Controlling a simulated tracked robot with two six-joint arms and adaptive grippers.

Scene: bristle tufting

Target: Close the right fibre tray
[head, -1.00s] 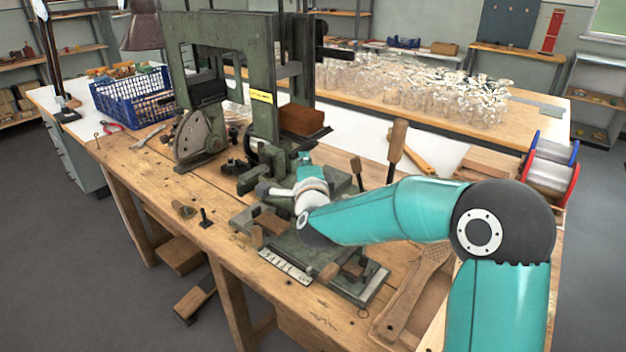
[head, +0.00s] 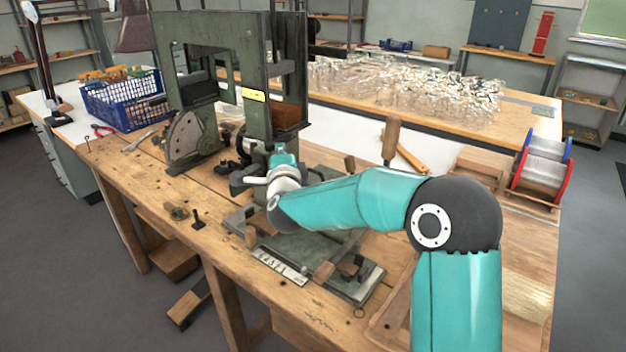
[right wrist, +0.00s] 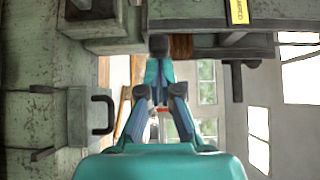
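The green brush machine (head: 257,75) stands on the workbench. On its right side, a brown bristle block (head: 290,116) rests on a dark tray ledge (head: 290,135), which I take as the right fibre tray; it sits nearly flush with the machine frame. My right gripper (head: 283,155) is just below and in front of it, mostly hidden by its own wrist. In the right wrist view the fingers (right wrist: 158,62) come together at a dark tip, just beside the brown fibres (right wrist: 180,46). I cannot tell whether they touch the tray. My left gripper is out of view.
A blue crate (head: 125,100) stands at the left. An upright wooden handle (head: 391,140) and red and blue wire spools (head: 543,168) are to the right. A clamp fixture (head: 345,265) lies in front. Clear glassware (head: 400,85) covers the back table.

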